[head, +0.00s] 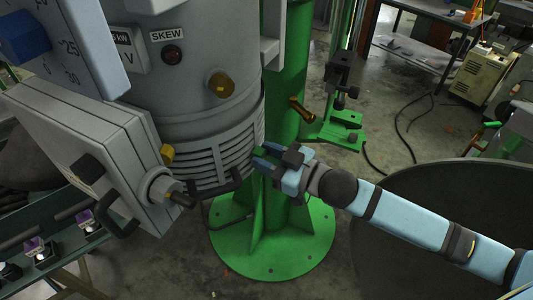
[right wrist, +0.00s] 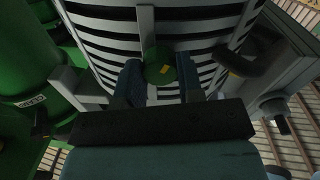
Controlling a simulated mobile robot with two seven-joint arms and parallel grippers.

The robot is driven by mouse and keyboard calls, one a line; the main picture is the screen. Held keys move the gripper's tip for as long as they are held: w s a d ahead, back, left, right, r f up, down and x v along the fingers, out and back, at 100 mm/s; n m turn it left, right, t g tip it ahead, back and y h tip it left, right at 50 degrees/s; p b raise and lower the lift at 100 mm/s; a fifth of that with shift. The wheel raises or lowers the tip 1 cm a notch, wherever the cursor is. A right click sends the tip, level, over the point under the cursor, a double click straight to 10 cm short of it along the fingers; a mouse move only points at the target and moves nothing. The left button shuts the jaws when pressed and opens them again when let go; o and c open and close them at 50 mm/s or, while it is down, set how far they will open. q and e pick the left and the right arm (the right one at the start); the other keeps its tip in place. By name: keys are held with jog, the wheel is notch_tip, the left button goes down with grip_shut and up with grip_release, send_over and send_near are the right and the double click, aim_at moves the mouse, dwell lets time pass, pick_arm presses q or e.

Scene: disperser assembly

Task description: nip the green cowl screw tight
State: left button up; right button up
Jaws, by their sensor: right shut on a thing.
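The green cowl screw (right wrist: 158,62) is a round green knob with a small yellow mark on its face. It sits at the front of the slatted grey cowl (head: 215,165), which also shows in the right wrist view (right wrist: 112,47). My right gripper (head: 263,157) reaches the cowl's right side from the right. In the right wrist view, its two dark blue fingers (right wrist: 160,76) stand on either side of the screw and are shut on it. In the head view the gripper largely hides the screw. My left gripper is not in view.
A brass knob (head: 221,85) and a dark red SKEW lamp (head: 172,54) sit on the housing above. A grey box with black handles (head: 95,150) juts out at the left. A green column (head: 288,80) stands behind the cowl. A dark round surface (head: 430,200) lies under my right arm.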

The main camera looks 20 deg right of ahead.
jog(key=m+p, duration=0.1)
jog(key=m, duration=0.1)
jog(key=m+p, duration=0.2)
jog(key=shift+r, duration=0.3)
jog(key=m+p, duration=0.2)
jog(key=shift+m, duration=0.4)
jog(key=m+p, duration=0.1)
jog(key=m, duration=0.1)
jog(key=shift+m, duration=0.3)
jog(key=m+p, duration=0.1)
jog(key=m, duration=0.2)
jog(key=shift+f+m, duration=0.15)
jog(key=shift+m, duration=0.25)
jog(key=m, duration=0.2)
jog(key=shift+w+m, duration=0.1)
jog(key=shift+m, duration=0.2)
jog(key=m, duration=0.3)
jog(key=shift+m, duration=0.3)
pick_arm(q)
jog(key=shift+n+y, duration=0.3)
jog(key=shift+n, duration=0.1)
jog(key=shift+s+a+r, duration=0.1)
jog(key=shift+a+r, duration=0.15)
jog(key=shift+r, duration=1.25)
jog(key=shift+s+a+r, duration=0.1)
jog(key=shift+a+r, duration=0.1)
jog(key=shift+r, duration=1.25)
pick_arm(e)
jog(key=shift+m, duration=1.8)
